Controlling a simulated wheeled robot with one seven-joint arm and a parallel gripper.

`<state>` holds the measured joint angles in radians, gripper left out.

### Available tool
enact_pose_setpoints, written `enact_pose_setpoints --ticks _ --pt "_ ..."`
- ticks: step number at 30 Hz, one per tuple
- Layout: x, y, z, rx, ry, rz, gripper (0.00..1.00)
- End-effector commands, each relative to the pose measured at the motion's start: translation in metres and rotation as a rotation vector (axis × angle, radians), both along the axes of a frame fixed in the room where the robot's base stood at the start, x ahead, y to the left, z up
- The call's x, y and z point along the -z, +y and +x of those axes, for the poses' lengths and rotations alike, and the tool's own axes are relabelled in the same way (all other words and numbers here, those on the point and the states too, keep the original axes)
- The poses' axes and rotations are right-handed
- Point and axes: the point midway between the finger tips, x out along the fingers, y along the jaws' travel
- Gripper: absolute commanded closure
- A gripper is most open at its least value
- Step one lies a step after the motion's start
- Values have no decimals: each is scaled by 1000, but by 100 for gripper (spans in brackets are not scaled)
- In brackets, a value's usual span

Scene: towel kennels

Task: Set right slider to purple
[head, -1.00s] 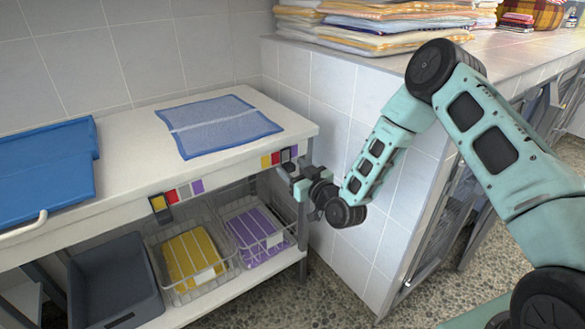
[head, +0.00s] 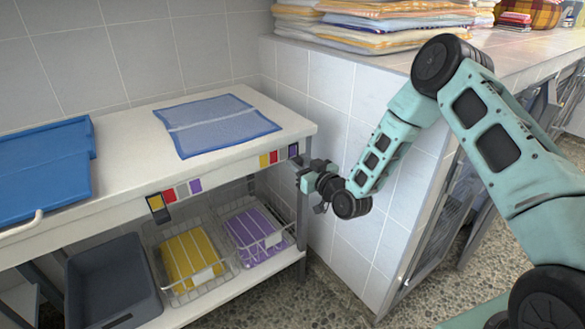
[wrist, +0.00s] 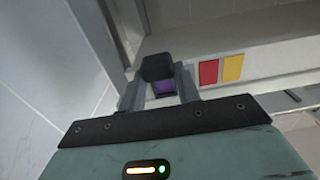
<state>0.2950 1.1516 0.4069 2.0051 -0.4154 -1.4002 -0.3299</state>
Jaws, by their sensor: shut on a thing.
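The right slider (head: 293,151) is a dark frame at the right end of the colour strip on the shelf's front edge. Purple shows inside it in the head view. In the wrist view my gripper (wrist: 161,80) has its two fingers on either side of the slider's black knob (wrist: 157,67), shut on it, with a purple patch (wrist: 164,87) just below. The red patch (wrist: 208,71) and yellow patch (wrist: 232,67) lie uncovered beside it. My gripper (head: 301,172) also shows at the shelf's right corner in the head view.
The left slider (head: 157,208) sits at the yellow end of its strip. Below are a grey bin (head: 110,275) and wire baskets with yellow (head: 188,255) and purple (head: 254,235) towels. A blue towel (head: 215,125) lies on top. The tiled counter (head: 335,100) stands close right.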

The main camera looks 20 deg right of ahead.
Motion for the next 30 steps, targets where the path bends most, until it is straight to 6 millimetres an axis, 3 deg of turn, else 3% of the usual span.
enact_pose_setpoints --ticks 7,8,10,22,30 --pt "0 -6 2 9 -1 -2 100" --pt "0 -7 2 10 -1 -2 65" --pt "0 -6 2 10 -1 -2 45" --pt "0 -7 -5 6 1 -1 45" --pt "1 -23 -54 7 5 -1 45"
